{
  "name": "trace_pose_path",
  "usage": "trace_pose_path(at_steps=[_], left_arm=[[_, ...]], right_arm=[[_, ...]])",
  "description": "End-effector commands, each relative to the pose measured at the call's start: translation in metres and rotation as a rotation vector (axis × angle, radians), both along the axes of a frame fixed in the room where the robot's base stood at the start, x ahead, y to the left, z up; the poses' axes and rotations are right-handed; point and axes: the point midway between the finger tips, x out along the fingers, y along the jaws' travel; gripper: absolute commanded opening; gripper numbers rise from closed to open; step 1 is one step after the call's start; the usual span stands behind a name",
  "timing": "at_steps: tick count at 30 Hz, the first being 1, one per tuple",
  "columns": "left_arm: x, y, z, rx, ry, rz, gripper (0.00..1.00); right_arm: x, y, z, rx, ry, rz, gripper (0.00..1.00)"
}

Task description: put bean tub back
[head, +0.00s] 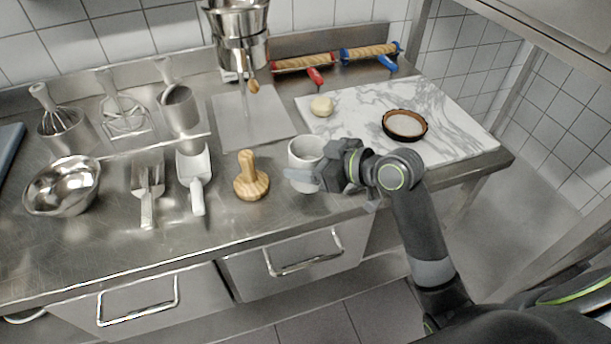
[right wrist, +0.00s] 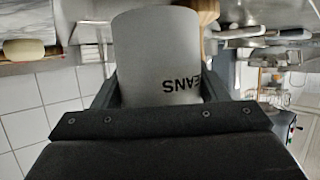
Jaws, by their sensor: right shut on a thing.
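The bean tub (head: 305,151) is a white, open-topped round tub near the front edge of the steel counter, upright in the head view. My right gripper (head: 318,178) reaches it from the right and is shut on it. In the right wrist view the tub (right wrist: 148,50) fills the space between the two fingers (right wrist: 160,90), and part of the word BEANS reads upside down on its side. The tub's base is partly hidden by the gripper, so I cannot tell whether it touches the counter. My left gripper is not in view.
A wooden press (head: 250,178) stands just left of the tub. A marble board (head: 455,128) with a dough ball (head: 321,106) and a brown dish (head: 405,124) lies behind and right.

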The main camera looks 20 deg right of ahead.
Motion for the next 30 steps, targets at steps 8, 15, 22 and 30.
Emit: trace_pose_path(at_steps=[8, 15, 22, 30], left_arm=[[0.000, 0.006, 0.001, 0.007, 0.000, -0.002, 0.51], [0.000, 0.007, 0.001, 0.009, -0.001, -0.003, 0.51], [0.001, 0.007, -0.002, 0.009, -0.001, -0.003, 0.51], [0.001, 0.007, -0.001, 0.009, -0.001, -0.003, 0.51]], right_arm=[[0.000, 0.001, -0.035, 0.003, 0.000, 0.000, 0.32], [0.000, 0.001, -0.038, 0.002, -0.005, 0.001, 0.32], [0.000, 0.000, -0.043, 0.000, -0.003, 0.001, 0.69], [0.000, 0.000, -0.042, 0.001, -0.002, 0.000, 0.89]])
